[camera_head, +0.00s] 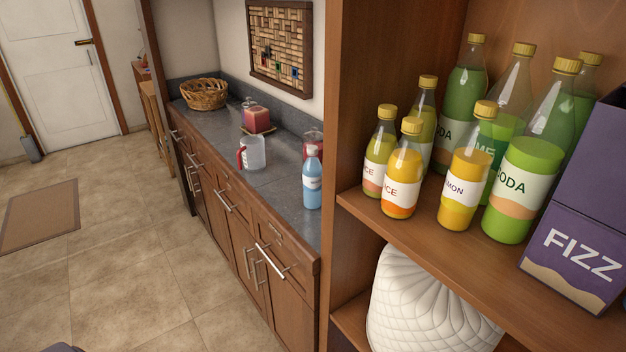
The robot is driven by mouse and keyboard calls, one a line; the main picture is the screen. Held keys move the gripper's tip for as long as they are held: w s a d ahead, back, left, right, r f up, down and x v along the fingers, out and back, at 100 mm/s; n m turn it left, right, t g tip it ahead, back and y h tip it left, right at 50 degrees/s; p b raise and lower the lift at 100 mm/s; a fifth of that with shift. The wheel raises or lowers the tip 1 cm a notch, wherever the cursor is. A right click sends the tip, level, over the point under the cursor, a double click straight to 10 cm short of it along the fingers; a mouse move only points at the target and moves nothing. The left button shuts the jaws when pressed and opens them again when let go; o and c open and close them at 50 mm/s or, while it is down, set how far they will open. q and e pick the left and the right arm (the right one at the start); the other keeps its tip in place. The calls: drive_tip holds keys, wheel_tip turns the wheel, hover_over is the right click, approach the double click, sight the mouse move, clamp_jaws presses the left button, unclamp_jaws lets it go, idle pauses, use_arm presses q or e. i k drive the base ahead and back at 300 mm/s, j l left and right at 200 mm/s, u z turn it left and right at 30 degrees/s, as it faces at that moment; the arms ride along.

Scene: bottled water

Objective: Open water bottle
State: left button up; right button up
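A bottle of blue liquid with a white label (312,182) stands upright near the front end of the grey countertop. Its cap looks pale blue-white and is on the bottle. No hand or object touches it. Neither of my grippers shows in the head view.
The grey countertop (222,138) also holds a clear jug with a red handle (252,153), a pink-red container (256,119) and a wicker basket (204,94). A wooden shelf (362,212) with several soda and juice bottles (402,175) and a purple FIZZ box (580,255) stands right. Floor is open at left.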

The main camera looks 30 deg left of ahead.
sight(312, 170)
drive_tip(key=j+z, duration=0.15)
drive_tip(key=z, duration=0.3)
drive_tip(key=j+z, duration=0.2)
drive_tip(key=z, duration=0.25)
drive_tip(key=j+z, duration=0.2)
drive_tip(key=j, duration=0.25)
drive_tip(key=k+j+z, duration=0.2)
drive_tip(key=j, duration=0.2)
drive_tip(key=j+z, duration=0.25)
drive_tip(key=j, duration=0.15)
drive_tip(key=k+j+z, duration=0.2)
drive_tip(key=j, duration=0.2)
